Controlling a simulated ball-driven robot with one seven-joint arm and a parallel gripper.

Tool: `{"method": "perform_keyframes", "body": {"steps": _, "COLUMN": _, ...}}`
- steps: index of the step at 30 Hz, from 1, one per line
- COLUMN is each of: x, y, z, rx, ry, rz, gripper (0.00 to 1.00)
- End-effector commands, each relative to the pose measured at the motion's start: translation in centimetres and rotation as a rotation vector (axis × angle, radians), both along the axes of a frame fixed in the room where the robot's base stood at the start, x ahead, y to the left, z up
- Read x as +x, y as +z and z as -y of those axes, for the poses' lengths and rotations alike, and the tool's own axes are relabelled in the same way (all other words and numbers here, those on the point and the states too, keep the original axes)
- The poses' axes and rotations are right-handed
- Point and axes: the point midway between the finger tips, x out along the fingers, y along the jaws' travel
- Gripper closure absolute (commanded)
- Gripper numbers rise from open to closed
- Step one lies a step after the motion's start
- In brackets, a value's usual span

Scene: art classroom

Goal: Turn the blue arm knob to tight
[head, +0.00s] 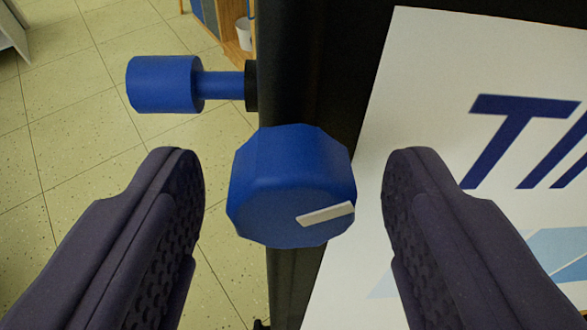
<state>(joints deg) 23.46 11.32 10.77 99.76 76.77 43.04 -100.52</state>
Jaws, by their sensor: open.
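A faceted blue knob (290,190) with a white pointer bar (326,214) faces me in the middle of the head view. The bar runs from the knob's middle to its right edge, tilted slightly upward to the right. A second blue knob (163,84), a cylinder on a thin blue stem, sticks out to the left at the upper left. I cannot tell which one is the arm knob. My gripper (289,170) is open, with one dark finger on each side of the faceted knob. Gaps show between both fingers and the knob.
A black post (291,290) runs vertically behind the faceted knob. A white board with blue lettering (430,80) fills the right side. Speckled tile floor (60,160) lies open at left. A small white bucket (244,35) and wooden furniture (228,28) stand at the top.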

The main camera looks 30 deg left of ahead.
Motion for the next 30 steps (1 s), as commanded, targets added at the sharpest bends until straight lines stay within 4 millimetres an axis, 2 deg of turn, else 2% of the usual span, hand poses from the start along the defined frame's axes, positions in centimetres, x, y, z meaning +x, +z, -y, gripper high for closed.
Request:
{"method": "perform_keyframes", "body": {"steps": 4, "x": -0.02, "y": 0.03, "z": 0.00, "rx": 0.000, "ry": 0.000, "rz": 0.000, "gripper": 0.41}}
{"method": "perform_keyframes", "body": {"steps": 11, "x": -0.03, "y": 0.02, "z": 0.01, "rx": 0.000, "ry": 0.000, "rz": 0.000, "gripper": 0.94}}
{"method": "perform_keyframes", "body": {"steps": 20, "x": -0.03, "y": 0.00, "z": 0.02, "rx": 0.024, "ry": -0.005, "rz": -0.018, "gripper": 0.95}}
{"method": "perform_keyframes", "body": {"steps": 30, "x": 0.01, "y": -0.12, "z": 0.08, "rx": 0.187, "ry": -0.046, "rz": -0.143, "gripper": 0.95}}
